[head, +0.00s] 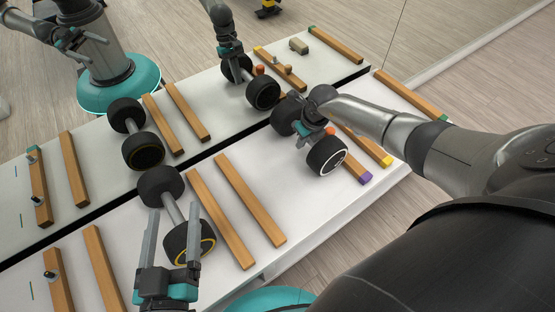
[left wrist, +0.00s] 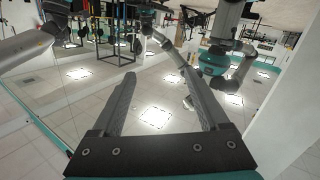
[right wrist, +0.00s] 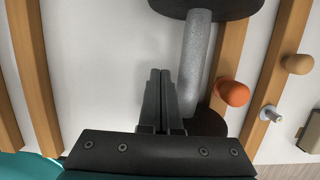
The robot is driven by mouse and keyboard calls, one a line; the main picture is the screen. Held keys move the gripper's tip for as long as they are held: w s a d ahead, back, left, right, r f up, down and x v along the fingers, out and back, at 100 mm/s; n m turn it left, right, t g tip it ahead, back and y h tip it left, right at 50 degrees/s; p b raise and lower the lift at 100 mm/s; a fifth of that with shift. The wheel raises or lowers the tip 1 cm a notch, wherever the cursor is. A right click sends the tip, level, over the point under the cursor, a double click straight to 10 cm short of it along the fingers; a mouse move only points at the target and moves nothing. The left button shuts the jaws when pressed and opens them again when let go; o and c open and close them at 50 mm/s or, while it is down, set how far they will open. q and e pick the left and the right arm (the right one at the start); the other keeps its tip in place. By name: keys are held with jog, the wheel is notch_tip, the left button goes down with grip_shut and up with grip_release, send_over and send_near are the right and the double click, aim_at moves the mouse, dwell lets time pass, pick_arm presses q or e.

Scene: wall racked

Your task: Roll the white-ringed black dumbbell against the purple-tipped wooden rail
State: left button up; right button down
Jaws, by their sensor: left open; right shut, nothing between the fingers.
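The white-ringed black dumbbell (head: 326,156) lies on the white surface at the right, its grey handle (right wrist: 194,65) showing in the right wrist view. The purple-tipped wooden rail (head: 358,171) runs just right of it; the dumbbell and my arm hide much of the rail. In the right wrist view this rail (right wrist: 232,50), with an orange knob, is partly covered by the dumbbell's heads; I cannot tell whether they touch. My right gripper (right wrist: 160,75) is shut and empty, left of the handle, between the heads.
The yellow-ringed dumbbell (head: 189,242) lies left, beside two plain rails (head: 220,218). A yellow-tipped rail (head: 385,159) and a green-tipped rail (head: 415,98) lie further right. A mirror behind the black strip (head: 232,141) repeats the scene. White surface is clear between the plain rails and the white-ringed dumbbell.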

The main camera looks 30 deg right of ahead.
dwell(0.3)
jog(key=shift+r, duration=0.1)
jog(key=shift+r+p, duration=0.6)
jog(key=shift+p, duration=0.05)
pick_arm(q)
jog(key=s+a+f+g+y+p, duration=0.2)
jog(key=a+g+y, duration=0.1)
jog(key=a+g, duration=0.25)
jog(key=s+a+f+g+y+p, duration=0.1)
jog(key=s+a+g+y+p, duration=0.2)
jog(key=a+g, duration=0.25)
notch_tip(320, 180, down, 12)
jog(key=s+g+p, duration=0.2)
jog(key=p, duration=0.3)
jog(key=shift+a, duration=0.15)
pick_arm(e)
notch_tip(320, 180, up, 10)
jog(key=shift+r, duration=0.25)
